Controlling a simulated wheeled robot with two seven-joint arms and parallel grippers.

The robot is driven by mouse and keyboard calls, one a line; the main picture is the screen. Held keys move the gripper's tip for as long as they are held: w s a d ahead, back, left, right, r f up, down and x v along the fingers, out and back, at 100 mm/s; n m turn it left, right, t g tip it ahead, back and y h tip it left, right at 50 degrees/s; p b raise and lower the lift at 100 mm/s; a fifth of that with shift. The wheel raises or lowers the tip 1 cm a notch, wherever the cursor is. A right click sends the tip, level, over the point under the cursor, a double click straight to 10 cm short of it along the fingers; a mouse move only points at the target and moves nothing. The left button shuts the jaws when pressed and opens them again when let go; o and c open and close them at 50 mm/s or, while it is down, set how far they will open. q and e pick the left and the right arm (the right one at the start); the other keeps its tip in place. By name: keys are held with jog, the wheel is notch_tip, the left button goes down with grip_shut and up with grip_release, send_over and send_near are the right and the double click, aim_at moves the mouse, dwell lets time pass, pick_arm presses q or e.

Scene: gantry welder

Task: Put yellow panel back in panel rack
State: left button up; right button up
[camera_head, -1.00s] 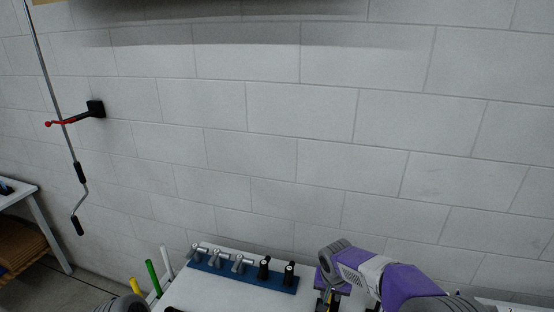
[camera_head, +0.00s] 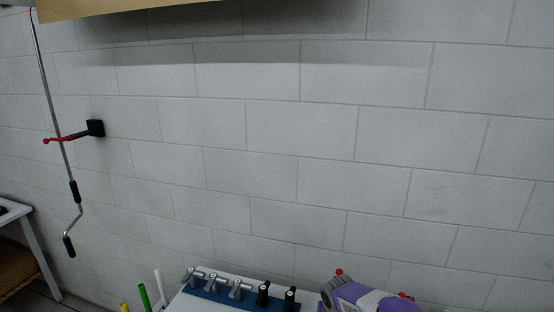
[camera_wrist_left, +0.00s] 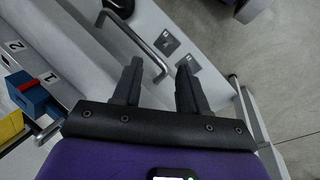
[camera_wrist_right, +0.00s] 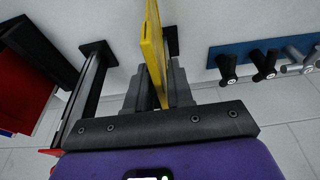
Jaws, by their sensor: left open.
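In the right wrist view the yellow panel (camera_wrist_right: 153,45) stands edge-on between the fingers of my right gripper (camera_wrist_right: 160,88), which look closed on it. My left gripper (camera_wrist_left: 158,80) is open and empty above a white surface with a metal handle. In the head view my purple right arm shows at the bottom right, and neither gripper's fingers are visible.
A crank rod (camera_head: 60,130) hangs on the wall.

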grip_shut()
jog(key=w+p+v, duration=0.2)
jog(key=p+v, duration=0.2)
jog(key=v, duration=0.4)
jog(key=w+d+r+p+v, duration=0.1)
jog(key=p+v, duration=0.3)
jog(key=v, duration=0.5)
jog(key=w+p+v, duration=0.3)
jog(key=p+v, duration=0.1)
jog(key=v, duration=0.5)
jog(key=shift+d+r, duration=0.35)
jog(key=shift+d, duration=0.05)
dwell(1.0)
jog(key=shift+s, duration=0.1)
